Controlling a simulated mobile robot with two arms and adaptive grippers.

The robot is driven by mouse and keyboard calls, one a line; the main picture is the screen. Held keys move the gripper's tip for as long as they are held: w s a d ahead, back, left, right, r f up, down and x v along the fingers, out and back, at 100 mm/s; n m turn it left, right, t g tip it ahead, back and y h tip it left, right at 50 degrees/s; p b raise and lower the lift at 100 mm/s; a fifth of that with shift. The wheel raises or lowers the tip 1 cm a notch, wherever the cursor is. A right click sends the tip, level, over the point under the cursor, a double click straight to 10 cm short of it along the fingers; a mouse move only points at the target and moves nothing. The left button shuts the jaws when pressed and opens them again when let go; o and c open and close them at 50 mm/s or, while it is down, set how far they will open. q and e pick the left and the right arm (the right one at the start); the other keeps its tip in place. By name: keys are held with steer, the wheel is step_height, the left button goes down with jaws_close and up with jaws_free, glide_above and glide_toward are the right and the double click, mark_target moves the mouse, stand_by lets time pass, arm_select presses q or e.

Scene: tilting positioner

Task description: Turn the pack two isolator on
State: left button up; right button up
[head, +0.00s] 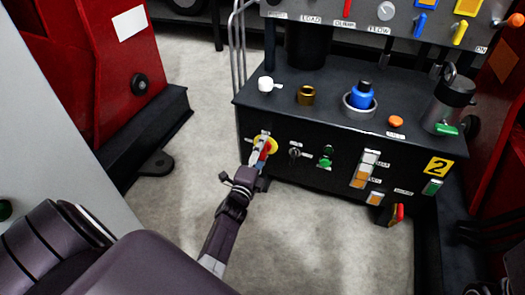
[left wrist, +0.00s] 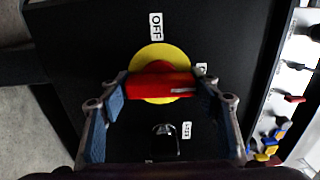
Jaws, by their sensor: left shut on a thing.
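The isolator is a red handle (left wrist: 160,88) on a yellow disc (left wrist: 158,55), on the dark front panel. In the head view its yellow disc (head: 273,145) shows at the panel's left end. My left gripper (head: 262,153) is at it, and in the left wrist view its blue-padded fingers (left wrist: 165,90) are shut on the two ends of the red handle. The handle lies crosswise in that view. An OFF label (left wrist: 156,26) stands above the disc, and another label (left wrist: 202,69) at the right is partly hidden by a finger. My right gripper is not in view.
A yellow plate marked 2 (head: 438,167) is on the same panel. The floor (head: 330,235) below is clear.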

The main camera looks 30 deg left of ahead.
arm_select(q)
steer(key=o, duration=1.2)
steer(key=shift+c, duration=0.2)
steer(key=v, duration=1.2)
steer(key=shift+f, duration=0.1)
